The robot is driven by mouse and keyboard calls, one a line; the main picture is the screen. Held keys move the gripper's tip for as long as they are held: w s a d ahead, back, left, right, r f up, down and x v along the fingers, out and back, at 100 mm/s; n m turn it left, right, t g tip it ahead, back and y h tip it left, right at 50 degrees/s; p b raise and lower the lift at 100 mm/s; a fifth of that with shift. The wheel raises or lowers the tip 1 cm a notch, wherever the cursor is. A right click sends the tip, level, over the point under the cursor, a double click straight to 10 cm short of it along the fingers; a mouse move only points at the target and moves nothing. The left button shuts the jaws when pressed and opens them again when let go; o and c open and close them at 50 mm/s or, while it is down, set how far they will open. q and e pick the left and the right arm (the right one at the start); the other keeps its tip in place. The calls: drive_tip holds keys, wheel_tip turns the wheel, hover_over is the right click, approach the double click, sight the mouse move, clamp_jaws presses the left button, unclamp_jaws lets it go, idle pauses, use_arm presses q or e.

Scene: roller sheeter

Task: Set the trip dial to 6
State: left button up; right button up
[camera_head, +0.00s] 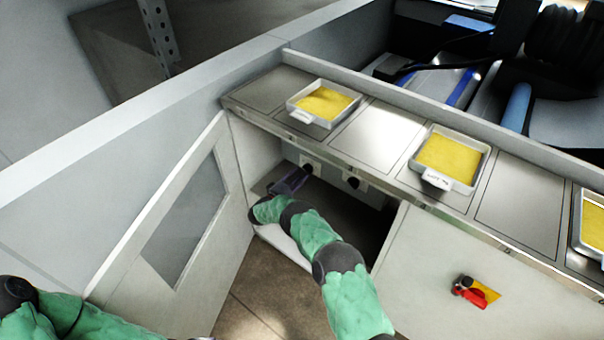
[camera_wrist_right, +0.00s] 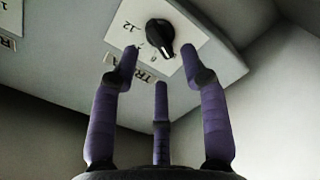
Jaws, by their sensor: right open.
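The trip dial (camera_wrist_right: 160,32) is a black knob on a white plate with upside-down lettering in the right wrist view. A 12 shows at its left. Its pale pointer mark points to the lower right, and the number there cannot be read. My right gripper (camera_wrist_right: 160,58) is open, its purple fingers spread below the dial and apart from it, partly covering the plate's lettering. In the head view, the right gripper (camera_head: 291,182) reaches into the open cabinet just below the left dial (camera_head: 308,168). My left arm shows at the lower left; its gripper is out of view.
A second dial (camera_head: 352,183) sits to the right under the counter. The cabinet door (camera_head: 150,245) stands open at the left. Several trays of yellow material, including one tray (camera_head: 440,183), stand on the counter. A red-and-yellow switch (camera_head: 475,291) is on the front panel.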

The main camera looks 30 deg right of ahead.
drive_tip(key=v, duration=0.8)
drive_tip(key=shift+a, duration=0.1)
idle(0.5)
